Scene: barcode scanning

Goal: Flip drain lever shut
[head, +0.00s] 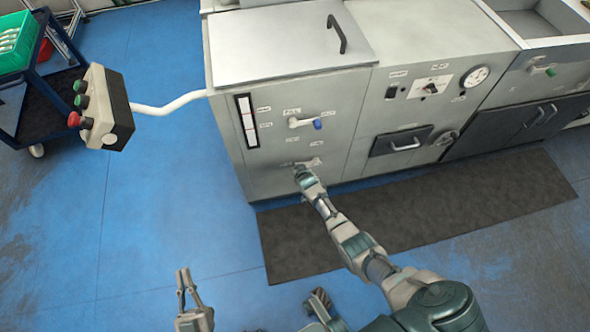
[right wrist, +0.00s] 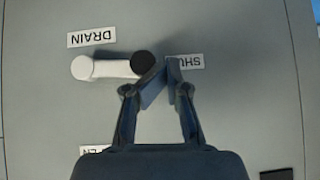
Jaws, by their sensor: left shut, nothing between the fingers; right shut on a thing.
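The drain lever (right wrist: 105,68) is white with a black knob (right wrist: 142,62). In the right wrist view, which looks upside down, it lies sideways under the DRAIN label (right wrist: 91,37), its knob end towards the SHUT label (right wrist: 185,62). The lever also shows small in the head view (head: 314,161). My right gripper (right wrist: 165,72) is shut at the knob end; its fingertips partly cover the SHUT label. In the head view my right gripper (head: 299,170) reaches the low front panel. My left gripper (head: 187,286) is shut and empty above the floor.
A fill lever with a blue knob (head: 305,123) sits above the drain lever. A control box (head: 104,107) on a white arm stands left of the cabinet. A dark mat (head: 420,215) lies in front. A cart (head: 45,105) is at the far left; blue floor between is clear.

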